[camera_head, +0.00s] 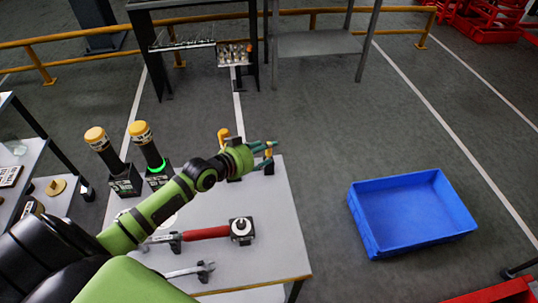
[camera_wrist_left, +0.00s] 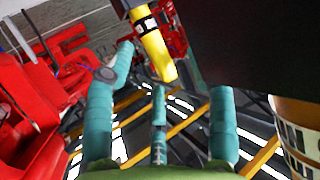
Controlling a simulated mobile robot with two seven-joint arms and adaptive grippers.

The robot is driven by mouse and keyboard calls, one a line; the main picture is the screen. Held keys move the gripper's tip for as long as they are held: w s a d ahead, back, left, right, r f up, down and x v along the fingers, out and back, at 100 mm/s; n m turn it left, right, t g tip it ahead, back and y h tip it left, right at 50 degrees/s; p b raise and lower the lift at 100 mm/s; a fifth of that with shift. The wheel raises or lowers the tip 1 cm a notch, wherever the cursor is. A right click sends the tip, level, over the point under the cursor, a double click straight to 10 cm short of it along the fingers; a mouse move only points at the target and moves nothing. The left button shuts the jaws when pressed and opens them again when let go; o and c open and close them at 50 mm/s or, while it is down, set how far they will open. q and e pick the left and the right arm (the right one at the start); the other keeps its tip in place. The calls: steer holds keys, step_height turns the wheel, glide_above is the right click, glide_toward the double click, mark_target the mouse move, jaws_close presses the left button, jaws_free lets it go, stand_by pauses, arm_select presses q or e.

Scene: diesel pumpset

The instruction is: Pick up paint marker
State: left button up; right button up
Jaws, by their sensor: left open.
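The paint marker appears to be the yellow cylinder (camera_wrist_left: 155,52) with a black-and-white band in the left wrist view. It is tilted and lies between the spread teal fingers, with a visible gap on both sides. My left gripper (camera_head: 268,156) is open at the far right corner of the grey table. It also shows in the left wrist view (camera_wrist_left: 165,85). In the head view a small yellow-orange piece (camera_head: 268,154) shows between its fingers; most of it is hidden. My right gripper is not in view.
Two yellow-capped posts (camera_head: 141,135) stand at the left. A blue crate (camera_head: 410,212) sits on the floor to the right.

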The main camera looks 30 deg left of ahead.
arm_select(q)
steer(key=shift+w+d+f, duration=0.2)
steer(key=shift+w+d, duration=0.25)
steer(key=shift+w, duration=0.25)
steer(key=shift+a, duration=0.1)
steer(key=shift+f, duration=0.1)
steer(key=c, duration=1.1)
step_height(320, 180, up, 18)
steer(key=b, duration=0.1)
